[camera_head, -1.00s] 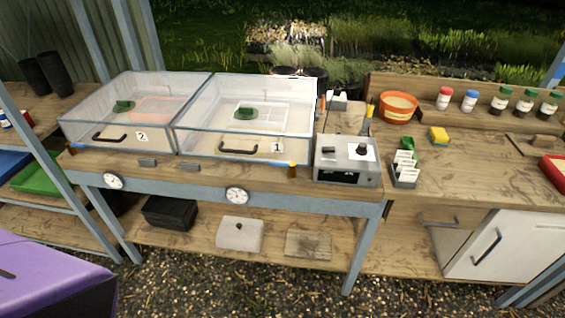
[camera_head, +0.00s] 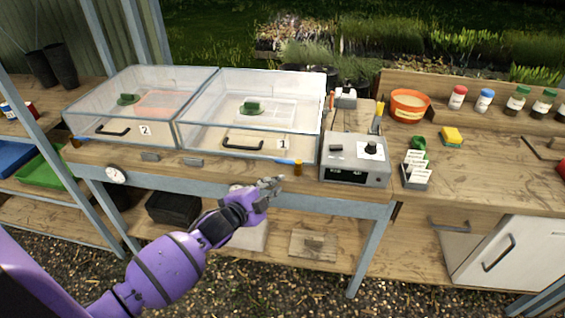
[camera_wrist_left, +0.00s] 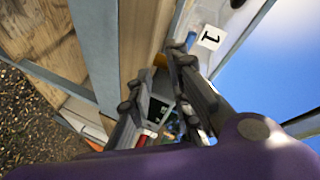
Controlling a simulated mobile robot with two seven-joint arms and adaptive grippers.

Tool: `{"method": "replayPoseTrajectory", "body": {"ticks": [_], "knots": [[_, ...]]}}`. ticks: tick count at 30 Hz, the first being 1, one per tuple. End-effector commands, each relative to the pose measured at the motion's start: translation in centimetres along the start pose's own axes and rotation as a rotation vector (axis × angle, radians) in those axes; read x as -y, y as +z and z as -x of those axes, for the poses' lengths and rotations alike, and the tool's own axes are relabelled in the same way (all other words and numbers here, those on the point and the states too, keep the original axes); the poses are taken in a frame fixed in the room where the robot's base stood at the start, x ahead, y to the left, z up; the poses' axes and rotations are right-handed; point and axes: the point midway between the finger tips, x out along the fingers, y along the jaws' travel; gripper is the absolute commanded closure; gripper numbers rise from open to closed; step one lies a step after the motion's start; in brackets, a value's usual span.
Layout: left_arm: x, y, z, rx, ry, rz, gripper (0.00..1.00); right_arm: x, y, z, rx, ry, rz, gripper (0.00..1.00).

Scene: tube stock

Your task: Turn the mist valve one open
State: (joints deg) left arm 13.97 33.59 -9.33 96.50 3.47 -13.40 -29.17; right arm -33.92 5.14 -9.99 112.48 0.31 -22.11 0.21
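Mist valve one appears to be the small brass fitting (camera_head: 297,168) with a blue lever (camera_head: 286,161) at the bench's front edge, below the clear box labelled 1 (camera_head: 310,125). The lever lies along the edge, pointing left. My left gripper (camera_head: 275,183) is in front of the edge, just below and left of the valve, apart from it. In the left wrist view its fingers (camera_wrist_left: 158,65) are parted with nothing held. A bit of brass (camera_wrist_left: 160,60) shows beyond the fingertips, mostly hidden by them. My right gripper is not in view.
A second clear box labelled 2 (camera_head: 75,112) stands at left. A grey control box (camera_head: 355,160) stands close right of the valve. A round gauge (camera_head: 116,174) sits on the front rail; another is mostly behind my gripper. A lower shelf (camera_head: 345,250) runs beneath.

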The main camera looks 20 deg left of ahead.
Motion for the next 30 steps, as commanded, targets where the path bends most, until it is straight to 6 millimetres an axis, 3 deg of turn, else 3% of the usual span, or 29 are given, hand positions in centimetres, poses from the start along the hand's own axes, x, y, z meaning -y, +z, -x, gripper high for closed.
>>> {"method": "replayPoseTrajectory", "body": {"ticks": [1,4,9,14,24,30], "knots": [[2.5,0.3,-1.3,-0.013,-0.026,-0.111,0.82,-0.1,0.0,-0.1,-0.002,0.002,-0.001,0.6],[4.3,1.0,-2.0,-0.019,-0.049,-0.277,0.82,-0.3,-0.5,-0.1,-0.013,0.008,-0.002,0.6],[4.3,1.4,-1.9,-0.027,-0.062,-0.432,0.82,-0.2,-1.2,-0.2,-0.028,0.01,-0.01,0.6],[4.4,1.1,-2.6,-0.03,-0.067,-0.479,0.82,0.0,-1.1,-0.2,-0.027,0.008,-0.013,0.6],[4.5,1.0,-7.8,-0.028,-0.064,-0.477,0.82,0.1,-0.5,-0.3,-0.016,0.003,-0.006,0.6],[4.6,0.9,-9.5,-0.028,-0.065,-0.476,0.82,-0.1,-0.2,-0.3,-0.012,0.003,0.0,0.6]]}}
